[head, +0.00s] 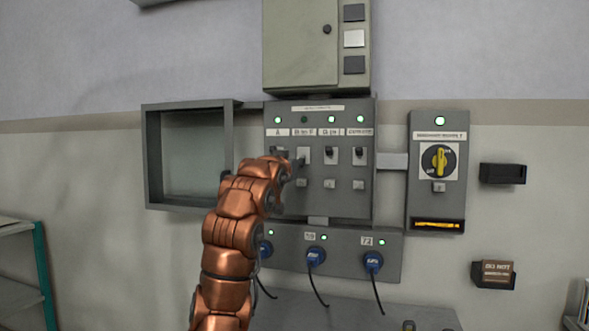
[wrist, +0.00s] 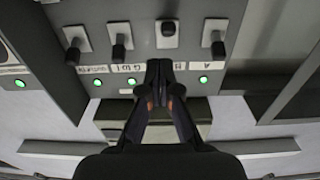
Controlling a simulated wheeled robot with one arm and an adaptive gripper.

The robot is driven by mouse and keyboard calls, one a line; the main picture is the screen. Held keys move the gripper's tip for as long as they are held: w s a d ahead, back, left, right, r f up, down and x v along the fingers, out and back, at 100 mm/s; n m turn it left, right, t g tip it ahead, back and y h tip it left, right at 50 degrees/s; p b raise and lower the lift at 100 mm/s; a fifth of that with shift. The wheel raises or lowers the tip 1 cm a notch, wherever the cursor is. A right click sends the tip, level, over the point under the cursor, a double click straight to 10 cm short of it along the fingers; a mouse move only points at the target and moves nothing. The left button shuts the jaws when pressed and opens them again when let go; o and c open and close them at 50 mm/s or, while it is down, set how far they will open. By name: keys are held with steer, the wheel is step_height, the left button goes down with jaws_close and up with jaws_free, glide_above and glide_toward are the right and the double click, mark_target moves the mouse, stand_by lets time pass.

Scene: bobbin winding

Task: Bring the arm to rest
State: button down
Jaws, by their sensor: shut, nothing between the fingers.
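My gripper (wrist: 160,68) is shut and empty, with its fingertips together in front of the grey switch panel (head: 345,205). In the head view the copper arm reaches up from below, and its dark gripper (head: 297,163) is small near the switch under label B. The wrist view shows the panel upside down. There the switch lever (wrist: 168,28) beyond the fingertips points the opposite way from its neighbours. I cannot tell whether the fingertips touch the panel. In the head view the lamp above B (head: 304,120) is dark, while the other panel lamps are green.
An open grey box door (head: 146,160) stands left of the panel. A rotary switch box (head: 437,200) with a yellow knob is at the right. Blue plugs (head: 373,261) with hanging cables sit below. A shelf (head: 40,270) is at far left.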

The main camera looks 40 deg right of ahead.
stand_by(0.4)
